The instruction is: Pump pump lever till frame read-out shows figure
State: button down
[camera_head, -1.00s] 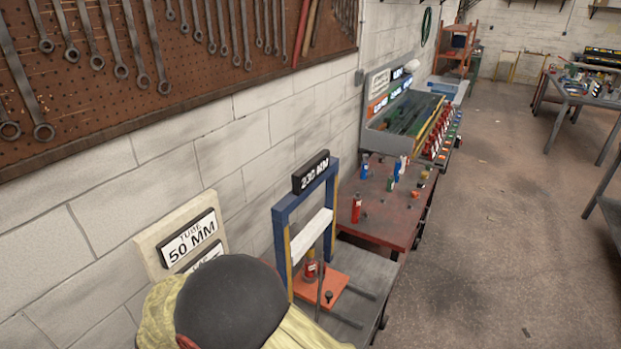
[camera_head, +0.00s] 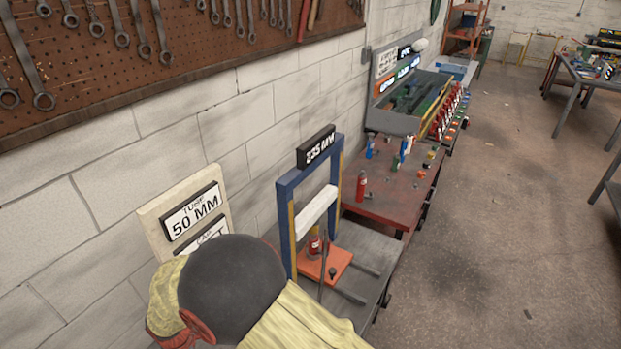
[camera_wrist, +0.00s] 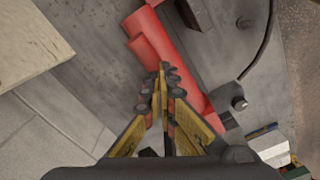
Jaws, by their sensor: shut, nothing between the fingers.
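The blue press frame (camera_head: 284,220) stands on a grey bench (camera_head: 368,262). Its black read-out (camera_head: 317,147) appears to show 235 MM. A red jack (camera_head: 314,244) stands on an orange plate (camera_head: 338,262) under the white crossbar (camera_head: 316,208). A thin dark rod (camera_head: 322,272) stands in front of the jack; I cannot tell if it is the pump lever. My gripper (camera_wrist: 162,76) is shut and empty in the wrist view, in front of red cylinders (camera_wrist: 178,55); contact is unclear. In the head view my arm hides the gripper.
A red table (camera_head: 395,204) with small bottles stands beyond the bench. Open floor (camera_head: 500,230) lies to the right.

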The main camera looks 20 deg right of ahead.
notch_tip(320, 180, down, 5)
jog(key=shift+r+b, duration=0.15)
jog(key=shift+b, duration=1.05)
notch_tip(320, 180, up, 9)
jog(key=p, duration=0.5)
jog(key=shift+f, duration=0.2)
notch_tip(320, 180, down, 9)
jog(key=b, duration=0.5)
jog(key=shift+r+p, duration=2.65)
jog(key=shift+r, duration=1.9)
jog(key=shift+f, duration=0.1)
jog(key=shift+r, duration=0.2)
